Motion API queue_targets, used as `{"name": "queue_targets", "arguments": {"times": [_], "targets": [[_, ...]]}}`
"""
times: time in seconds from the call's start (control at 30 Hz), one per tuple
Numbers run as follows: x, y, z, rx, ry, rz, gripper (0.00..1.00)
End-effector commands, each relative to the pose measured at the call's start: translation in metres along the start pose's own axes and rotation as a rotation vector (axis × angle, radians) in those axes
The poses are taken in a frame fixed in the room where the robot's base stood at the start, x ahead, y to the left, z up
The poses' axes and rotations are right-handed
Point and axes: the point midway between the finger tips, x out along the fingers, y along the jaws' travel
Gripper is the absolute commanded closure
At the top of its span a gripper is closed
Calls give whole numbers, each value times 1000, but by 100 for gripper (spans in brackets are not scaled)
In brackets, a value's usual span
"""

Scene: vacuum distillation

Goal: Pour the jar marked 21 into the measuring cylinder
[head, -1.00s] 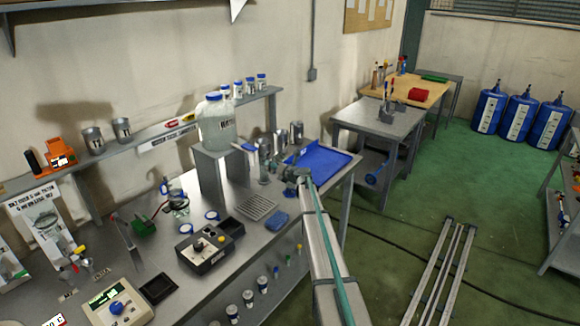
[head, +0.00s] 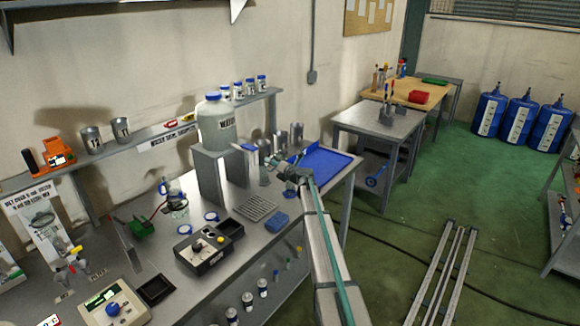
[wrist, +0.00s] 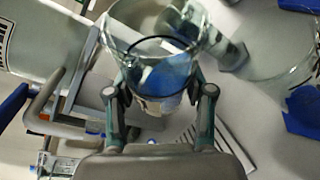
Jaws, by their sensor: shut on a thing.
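My gripper (wrist: 158,100) is shut on a clear glass jar (wrist: 150,50), whose wide open rim faces the top of the wrist view. Blue shows through the jar's glass, and I cannot read a number on it. In the head view my gripper (head: 291,172) is small, over the bench near the blue tray, and partly hides the jar. A clear upright vessel (head: 264,148), perhaps the measuring cylinder, stands just behind and left of it. Another clear glass vessel (wrist: 275,60) shows at the right of the wrist view. I cannot tell whether any liquid is flowing.
A large blue-capped bottle (head: 216,125) stands on a raised stand left of my gripper. Metal cans (head: 296,133) stand close behind it. The blue tray (head: 325,165) lies to the right. A slotted rack (head: 257,208) and a blue sponge (head: 279,220) lie in front.

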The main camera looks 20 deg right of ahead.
Motion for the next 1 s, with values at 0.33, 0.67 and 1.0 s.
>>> {"name": "queue_targets", "arguments": {"times": [0.33,0.67,1.0], "targets": [[0,3,1,43,-6,19,88],[-1,6,3,85,-12,36,88],[-1,9,4,127,-18,53,88]]}}
